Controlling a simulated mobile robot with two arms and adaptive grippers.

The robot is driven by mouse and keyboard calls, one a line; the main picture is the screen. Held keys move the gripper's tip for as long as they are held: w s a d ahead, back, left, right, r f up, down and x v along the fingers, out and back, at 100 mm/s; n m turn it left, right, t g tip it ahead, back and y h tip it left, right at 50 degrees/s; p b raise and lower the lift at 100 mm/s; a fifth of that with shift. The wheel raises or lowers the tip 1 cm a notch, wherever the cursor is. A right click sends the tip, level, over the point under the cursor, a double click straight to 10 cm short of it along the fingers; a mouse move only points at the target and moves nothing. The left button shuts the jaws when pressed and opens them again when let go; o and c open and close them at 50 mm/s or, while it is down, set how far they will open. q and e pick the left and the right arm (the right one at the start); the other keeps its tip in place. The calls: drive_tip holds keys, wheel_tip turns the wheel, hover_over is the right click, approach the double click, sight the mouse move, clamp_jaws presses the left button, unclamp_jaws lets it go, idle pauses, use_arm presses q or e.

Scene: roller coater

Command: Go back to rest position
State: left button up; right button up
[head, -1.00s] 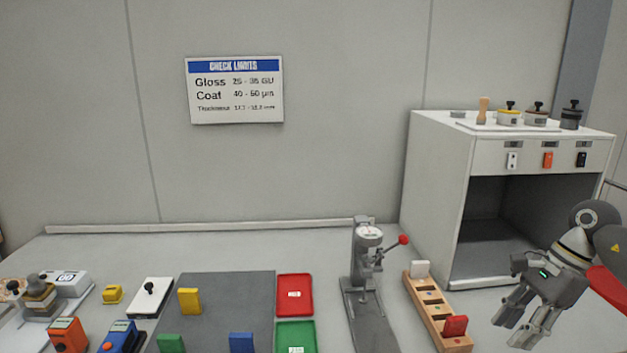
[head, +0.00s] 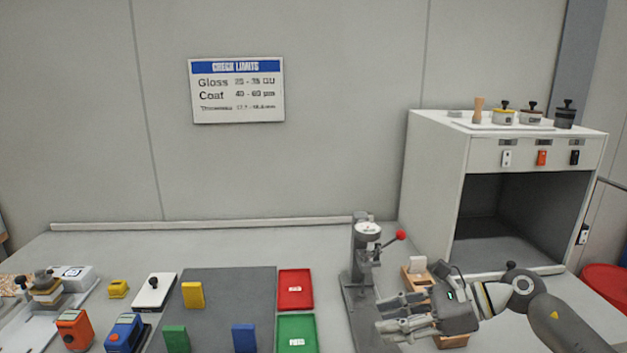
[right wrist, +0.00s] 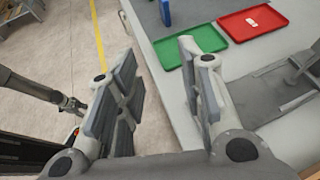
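My right gripper (head: 392,313) reaches in from the right in the head view, above the table beside the gauge stand, with its fingers pointing left. In the right wrist view its fingers (right wrist: 160,85) are apart, with nothing between them. It hides part of the wooden rack (head: 418,279), whose white block (head: 417,264) shows behind it. My left gripper is out of the head view. What looks like its end (right wrist: 72,105) shows small and dark at the left of the right wrist view; its fingers are too small to read.
The gauge stand (head: 358,275) with a red-knobbed lever is close to my right fingers. Red (head: 295,288) and green (head: 297,335) trays lie left of it. A white cabinet (head: 435,190) stands behind my right arm. A red round thing (head: 606,287) is at far right.

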drive_tip(key=a+r+m+t+y, duration=0.4)
drive_tip(key=a+m+t+y, duration=0.1)
drive_tip(key=a+m, duration=0.2)
drive_tip(key=d+f+m+t+h, duration=0.1)
drive_tip(key=d+m+t+h, duration=0.4)
drive_tip(key=m, duration=0.7)
drive_tip(key=d+f+m+t+h, duration=0.25)
drive_tip(key=m+t+h, duration=0.45)
drive_tip(key=m, duration=0.6)
drive_tip(key=s+d+f+m+g+h, duration=0.4)
drive_tip(key=d+f+m+h, duration=0.15)
drive_tip(key=f+m, duration=0.4)
drive_tip(key=s+f+m+g, duration=0.4)
drive_tip(key=s+f+g, duration=0.3)
drive_tip(key=s, duration=0.6)
drive_tip(key=s+f+m+g, duration=0.5)
drive_tip(key=s+f, duration=0.3)
drive_tip(key=s, duration=0.5)
wheel_tip(320, 180, down, 25)
drive_tip(key=g, duration=0.1)
drive_tip(key=s+d+f+g, duration=0.1)
drive_tip(key=s+d+f, duration=0.1)
drive_tip(key=s+f, duration=1.5)
drive_tip(key=shift+s+d+f+n+g, duration=0.15)
drive_tip(key=shift+s+d+n+g, duration=0.25)
drive_tip(key=shift+s+n, duration=0.05)
